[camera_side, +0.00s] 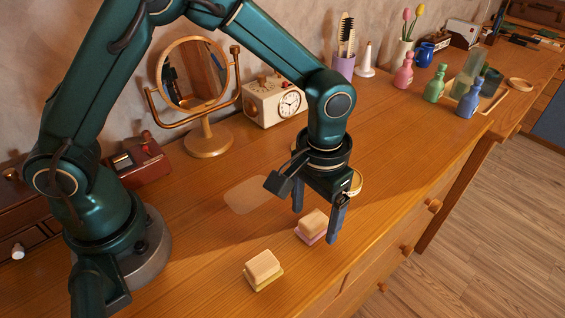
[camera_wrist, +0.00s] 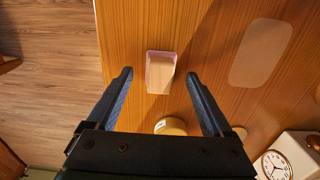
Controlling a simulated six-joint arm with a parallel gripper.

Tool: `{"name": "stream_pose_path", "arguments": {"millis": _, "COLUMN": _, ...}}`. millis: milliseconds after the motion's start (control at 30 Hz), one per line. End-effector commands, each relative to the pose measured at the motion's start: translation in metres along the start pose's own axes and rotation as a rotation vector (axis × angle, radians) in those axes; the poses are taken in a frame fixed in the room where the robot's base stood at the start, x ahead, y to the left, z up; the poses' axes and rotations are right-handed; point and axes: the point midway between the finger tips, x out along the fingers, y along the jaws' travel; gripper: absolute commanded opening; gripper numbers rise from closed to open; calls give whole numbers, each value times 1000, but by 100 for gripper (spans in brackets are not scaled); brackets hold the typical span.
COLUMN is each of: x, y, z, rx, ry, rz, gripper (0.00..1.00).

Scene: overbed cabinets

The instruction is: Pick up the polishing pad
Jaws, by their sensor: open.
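Two small pad-like blocks lie on the wooden cabinet top. One, the pink-edged pad (camera_side: 312,225), has a tan upper block over a pink layer. The other, the yellow-edged pad (camera_side: 263,269), has a similar tan block over a yellowish layer and lies nearer the side camera. I cannot tell from looks which is the polishing pad. My gripper (camera_side: 318,224) points down over the pink-edged pad, open and empty. In the wrist view the pink-edged pad (camera_wrist: 161,72) shows between and slightly beyond the fingertips (camera_wrist: 159,75). The yellow-edged pad is not seen there.
A round tan container (camera_wrist: 170,126) stands close to the gripper, partly hidden. A pale flat patch (camera_side: 247,194) lies on the wood. A mirror (camera_side: 207,138), a clock (camera_side: 275,101) and a purple cup (camera_side: 343,66) stand behind. The cabinet's front edge is near the pad.

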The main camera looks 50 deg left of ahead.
Motion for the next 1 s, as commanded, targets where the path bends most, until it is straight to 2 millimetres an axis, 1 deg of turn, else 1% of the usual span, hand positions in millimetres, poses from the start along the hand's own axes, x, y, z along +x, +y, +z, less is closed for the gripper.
{"name": "stream_pose_path", "arguments": {"millis": 33, "x": 6, "y": 0, "z": 0, "rx": 0, "ry": -3, "rz": -1, "gripper": 85}}
{"name": "stream_pose_path", "arguments": {"millis": 133, "x": 12, "y": 0, "z": 0, "rx": 0, "ry": -1, "rz": 0, "gripper": 85}}
{"name": "stream_pose_path", "arguments": {"millis": 400, "x": 14, "y": 0, "z": 0, "rx": 0, "ry": 1, "rz": 0, "gripper": 85}}
{"name": "stream_pose_path", "arguments": {"millis": 433, "x": 14, "y": 0, "z": 0, "rx": 0, "ry": 1, "rz": 0, "gripper": 81}}
{"name": "stream_pose_path", "arguments": {"millis": 467, "x": 14, "y": 0, "z": 0, "rx": 0, "ry": 1, "rz": 0, "gripper": 70}}
{"name": "stream_pose_path", "arguments": {"millis": 500, "x": 14, "y": 0, "z": 0, "rx": 0, "ry": 1, "rz": 0, "gripper": 54}}
{"name": "stream_pose_path", "arguments": {"millis": 567, "x": 14, "y": 0, "z": 0, "rx": 0, "ry": 1, "rz": 0, "gripper": 31}}
{"name": "stream_pose_path", "arguments": {"millis": 600, "x": 14, "y": 0, "z": 0, "rx": -1, "ry": 1, "rz": 0, "gripper": 16}}
{"name": "stream_pose_path", "arguments": {"millis": 633, "x": 14, "y": 0, "z": 0, "rx": -1, "ry": 1, "rz": 0, "gripper": 5}}
{"name": "stream_pose_path", "arguments": {"millis": 667, "x": 14, "y": 0, "z": 0, "rx": 0, "ry": 1, "rz": 0, "gripper": 0}}
{"name": "stream_pose_path", "arguments": {"millis": 867, "x": 14, "y": 0, "z": 0, "rx": -1, "ry": 1, "rz": 1, "gripper": 0}}
{"name": "stream_pose_path", "arguments": {"millis": 1000, "x": 10, "y": 0, "z": -1, "rx": 0, "ry": 3, "rz": 2, "gripper": 0}}
